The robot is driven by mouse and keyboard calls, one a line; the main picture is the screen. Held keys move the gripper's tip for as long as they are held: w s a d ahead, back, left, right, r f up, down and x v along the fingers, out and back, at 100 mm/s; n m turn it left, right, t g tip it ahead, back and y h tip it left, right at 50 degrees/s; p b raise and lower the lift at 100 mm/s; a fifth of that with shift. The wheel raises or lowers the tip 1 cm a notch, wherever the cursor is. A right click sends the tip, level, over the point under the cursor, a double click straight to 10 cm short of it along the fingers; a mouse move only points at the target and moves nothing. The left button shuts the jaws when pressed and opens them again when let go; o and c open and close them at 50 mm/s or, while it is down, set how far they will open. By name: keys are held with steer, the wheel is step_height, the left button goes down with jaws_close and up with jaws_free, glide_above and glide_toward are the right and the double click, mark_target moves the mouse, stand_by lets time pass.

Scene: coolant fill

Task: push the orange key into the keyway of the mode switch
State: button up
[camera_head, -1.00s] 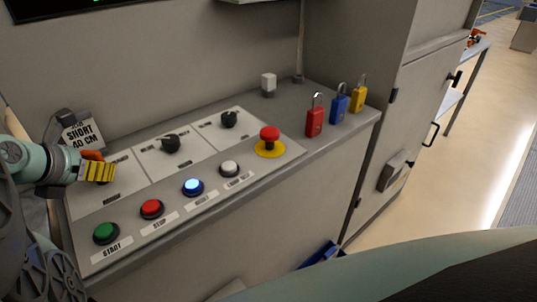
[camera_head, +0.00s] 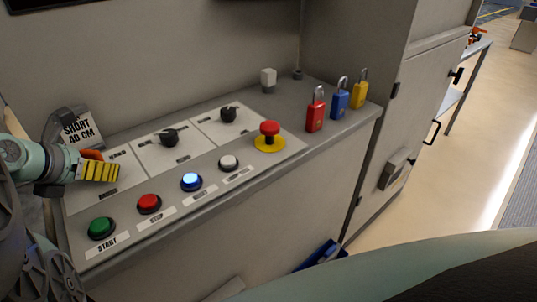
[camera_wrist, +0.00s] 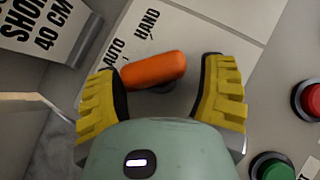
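The orange key (camera_wrist: 153,70) shows in the wrist view as a rounded bar over a dark round part of the mode switch (camera_wrist: 158,89), beside the AUTO and HAND labels. How deep it sits is hidden. My gripper (camera_wrist: 160,78) has its yellow ribbed fingers apart on either side of the key, with a gap at the right finger. In the head view, my gripper (camera_head: 100,172) is at the left end of the panel. A bit of the orange key (camera_head: 92,155) shows above the fingers there; they hide the switch.
The panel carries two black knobs (camera_head: 169,137), green START (camera_head: 101,228), red STOP (camera_head: 149,204), a lit blue button (camera_head: 191,182), a white button (camera_head: 228,162) and a red emergency stop (camera_head: 269,135). A SHORT 40 CM sign (camera_head: 80,130) stands close behind my gripper. Padlocks (camera_head: 316,110) stand at right.

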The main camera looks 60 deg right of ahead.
steer(key=shift+o, duration=0.4)
steer(key=shift+a+r, duration=0.15)
steer(key=v, duration=1.1)
steer(key=shift+s+a+r, duration=0.15)
steer(key=shift+s+a, duration=0.05)
steer(key=shift+c, duration=0.2)
